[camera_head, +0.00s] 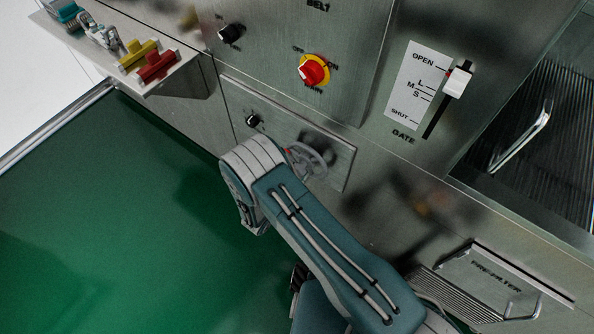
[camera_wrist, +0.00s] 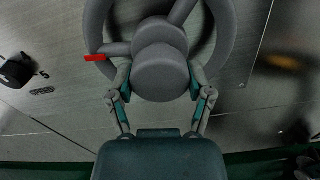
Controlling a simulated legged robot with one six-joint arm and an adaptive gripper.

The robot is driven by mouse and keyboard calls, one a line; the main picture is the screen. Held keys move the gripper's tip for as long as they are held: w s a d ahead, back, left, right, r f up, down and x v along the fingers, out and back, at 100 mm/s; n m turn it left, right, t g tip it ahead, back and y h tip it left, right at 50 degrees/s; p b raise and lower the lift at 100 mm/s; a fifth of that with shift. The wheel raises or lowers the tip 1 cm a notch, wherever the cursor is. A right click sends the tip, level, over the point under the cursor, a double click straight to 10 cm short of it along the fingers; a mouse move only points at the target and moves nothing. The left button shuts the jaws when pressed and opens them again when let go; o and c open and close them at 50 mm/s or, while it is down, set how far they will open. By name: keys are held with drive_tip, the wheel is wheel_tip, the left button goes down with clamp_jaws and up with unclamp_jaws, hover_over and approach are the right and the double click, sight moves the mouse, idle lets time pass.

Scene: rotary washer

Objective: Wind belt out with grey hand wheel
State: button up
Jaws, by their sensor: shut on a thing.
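The grey hand wheel (camera_head: 322,166) is on a steel plate low on the machine front, partly hidden by my arm in the head view. In the wrist view the wheel (camera_wrist: 228,45) fills the top, with spokes and a thick round hub (camera_wrist: 160,70). A red mark (camera_wrist: 95,57) is at the left of the wheel, by a spoke. My gripper (camera_wrist: 160,82) is shut on the hub, one finger on each side. In the head view my gripper is hidden behind my arm.
A small black knob (camera_head: 253,120) sits left of the wheel. Above are a red and yellow switch (camera_head: 314,70), another black knob (camera_head: 230,33) and a gate slider (camera_head: 458,80). Green floor (camera_head: 110,230) is clear.

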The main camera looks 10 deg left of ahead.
drive_tip(key=shift+r, duration=0.1)
drive_tip(key=o, duration=1.3)
drive_tip(key=shift+w, duration=0.1)
drive_tip(key=v, duration=1.2)
drive_tip(key=shift+a, duration=0.1)
